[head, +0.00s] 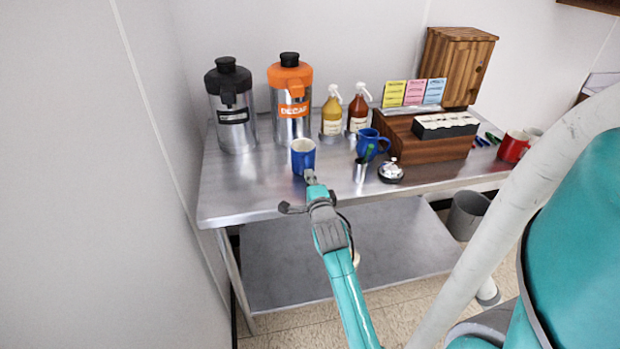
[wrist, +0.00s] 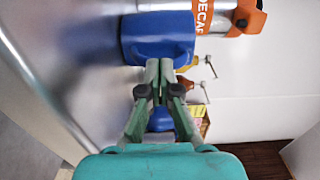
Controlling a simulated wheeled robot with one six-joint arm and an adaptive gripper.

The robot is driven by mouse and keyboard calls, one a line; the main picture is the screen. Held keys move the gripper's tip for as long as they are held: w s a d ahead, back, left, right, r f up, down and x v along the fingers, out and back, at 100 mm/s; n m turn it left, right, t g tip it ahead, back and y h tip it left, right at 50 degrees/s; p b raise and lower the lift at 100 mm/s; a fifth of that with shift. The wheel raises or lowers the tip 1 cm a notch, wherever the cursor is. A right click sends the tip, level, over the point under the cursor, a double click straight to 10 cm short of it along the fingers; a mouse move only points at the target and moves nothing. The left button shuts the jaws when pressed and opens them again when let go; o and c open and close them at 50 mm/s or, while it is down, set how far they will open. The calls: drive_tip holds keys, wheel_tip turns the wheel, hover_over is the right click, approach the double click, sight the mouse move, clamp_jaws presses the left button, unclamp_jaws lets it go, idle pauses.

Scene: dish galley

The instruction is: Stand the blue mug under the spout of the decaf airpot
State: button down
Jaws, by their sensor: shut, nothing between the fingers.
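A blue mug (head: 303,159) with a pale inside stands upright on the steel bench, in front of the decaf airpot (head: 292,122), which has an orange top and DECAF label. I cannot tell whether the mug is directly below the spout (head: 296,91). My gripper (head: 309,176) is shut and empty at the mug's near side. In the wrist view the gripper (wrist: 160,72) has its tips beside the mug (wrist: 158,36); whether they touch is unclear. A second blue mug (head: 366,142) stands farther right, by the wooden organizer.
A black-topped airpot (head: 236,128) stands left of the decaf one. Two sauce bottles (head: 331,114) are right of it. A metal cup (head: 361,172) and a bell (head: 391,171) sit near the front edge. The bench's left front (head: 245,190) is clear.

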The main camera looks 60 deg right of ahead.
approach(302, 150)
drive_tip(key=x, duration=0.4)
drive_tip(key=shift+w, duration=0.25)
drive_tip(key=shift+a+f, duration=0.1)
